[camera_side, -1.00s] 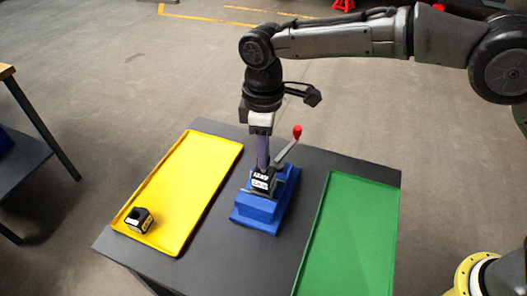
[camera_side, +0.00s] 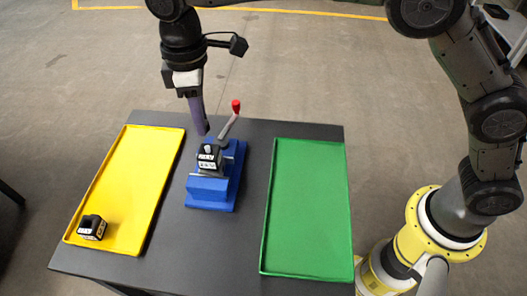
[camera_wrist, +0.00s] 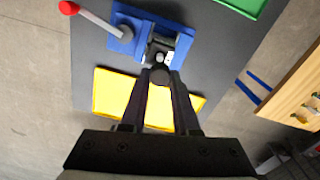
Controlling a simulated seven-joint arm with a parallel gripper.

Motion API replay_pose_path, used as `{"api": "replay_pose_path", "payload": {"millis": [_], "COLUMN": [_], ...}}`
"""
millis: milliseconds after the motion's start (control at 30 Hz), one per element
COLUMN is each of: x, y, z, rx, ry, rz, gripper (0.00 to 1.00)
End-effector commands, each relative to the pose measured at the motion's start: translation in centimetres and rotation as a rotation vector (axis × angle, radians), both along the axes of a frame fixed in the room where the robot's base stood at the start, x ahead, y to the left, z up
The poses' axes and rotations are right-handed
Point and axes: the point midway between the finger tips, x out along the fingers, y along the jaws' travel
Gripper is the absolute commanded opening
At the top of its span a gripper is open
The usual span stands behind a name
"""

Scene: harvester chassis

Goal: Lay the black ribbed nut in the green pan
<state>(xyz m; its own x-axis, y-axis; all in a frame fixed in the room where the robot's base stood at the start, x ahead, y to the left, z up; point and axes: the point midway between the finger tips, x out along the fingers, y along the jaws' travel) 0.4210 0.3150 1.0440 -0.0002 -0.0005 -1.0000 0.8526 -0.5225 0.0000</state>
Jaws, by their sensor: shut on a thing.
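My gripper (camera_side: 203,132) hangs just above the blue vise, its fingers pointing down. In the wrist view the fingers close on a small dark round piece (camera_wrist: 160,75), which looks like the black ribbed nut; its ribs are too small to make out. In the side view it cannot be told apart from the fingertips. The blue vise (camera_side: 208,192) holds a black labelled block (camera_side: 209,158) with a pale stud (camera_side: 208,148) on top, below my fingertips. The green pan (camera_side: 307,210) lies to the right of the vise and is empty.
A yellow tray (camera_side: 130,185) lies left of the vise, with a black labelled block (camera_side: 92,227) near its front. The vise's lever with a red knob (camera_side: 236,105) sticks up beside my gripper. Bare dark table (camera_side: 250,195) separates vise and pan.

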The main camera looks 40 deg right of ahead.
Motion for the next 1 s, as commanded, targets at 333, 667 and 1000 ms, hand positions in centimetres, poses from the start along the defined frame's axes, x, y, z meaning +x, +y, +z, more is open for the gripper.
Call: {"api": "replay_pose_path", "payload": {"millis": [333, 667, 1000], "x": [-1.1, -7.7, -17.0], "y": [-0.8, -5.9, -13.2], "z": [-2.5, -3.9, -4.4], "rx": [-0.003, 0.002, 0.003], "ry": [0.003, -0.001, -0.003], "rz": [-0.076, -0.178, -0.27], "gripper": [0.0, 0.0, 0.0]}}
